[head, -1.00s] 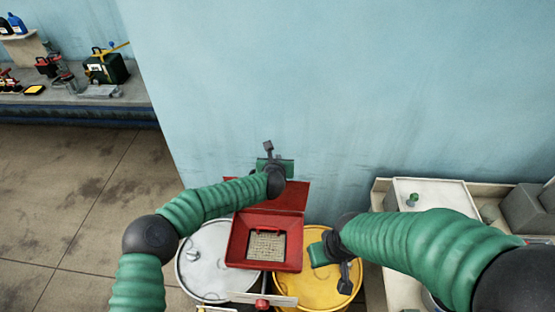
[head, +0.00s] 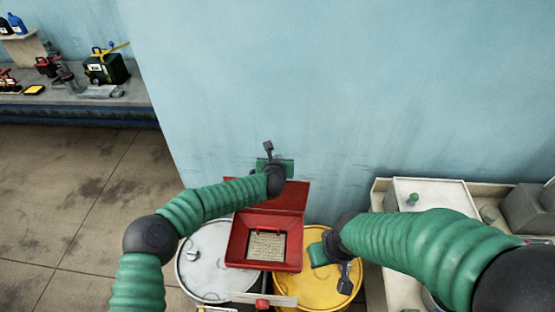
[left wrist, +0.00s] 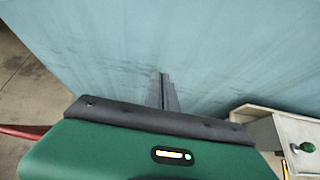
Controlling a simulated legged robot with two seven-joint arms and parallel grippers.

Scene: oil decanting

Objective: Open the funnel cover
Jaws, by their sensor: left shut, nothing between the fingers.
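My left gripper (head: 267,146) is above and behind the cover, near the wall, and hides part of the cover. In the left wrist view its fingers (left wrist: 162,90) are together with nothing between them. A red edge (left wrist: 22,131) shows at the left there. My right gripper (head: 346,278) hangs over the yellow drum, right of the funnel; its finger gap is unclear.
A white drum (head: 203,270) stands left and a yellow drum (head: 318,290) right, under the funnel. The blue wall (head: 350,90) is close behind. A pale cabinet (head: 432,192) stands at right. A bench (head: 110,98) with tools is far left. The floor at left is clear.

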